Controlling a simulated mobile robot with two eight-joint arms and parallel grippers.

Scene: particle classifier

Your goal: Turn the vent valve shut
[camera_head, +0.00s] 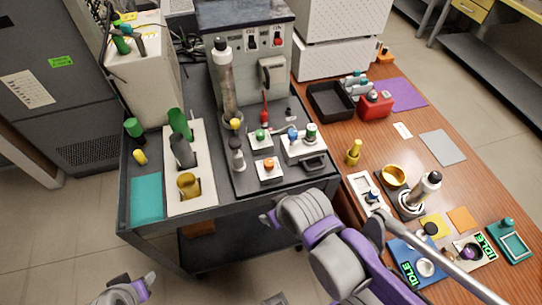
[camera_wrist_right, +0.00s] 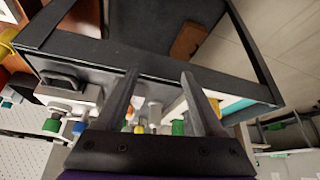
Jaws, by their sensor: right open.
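Small valve-like fittings sit on the dark cart: one with a green knob (camera_head: 260,134), one with a blue knob (camera_head: 293,133) and one with an orange knob (camera_head: 268,165). I cannot tell which is the vent valve. A thin red upright part (camera_head: 265,110) stands behind them. My right gripper (camera_head: 267,217) is in front of the cart's near edge, apart from the knobs. In the right wrist view the right gripper (camera_wrist_right: 162,88) is open and empty, with blurred knobs beyond its fingers. My left gripper (camera_head: 149,279) is low at the left, over the floor; its jaw opening is unclear.
The cart's near edge (camera_head: 215,212) lies close to my right gripper. The wooden table (camera_head: 330,160) at right is crowded. Floor at lower left is clear.

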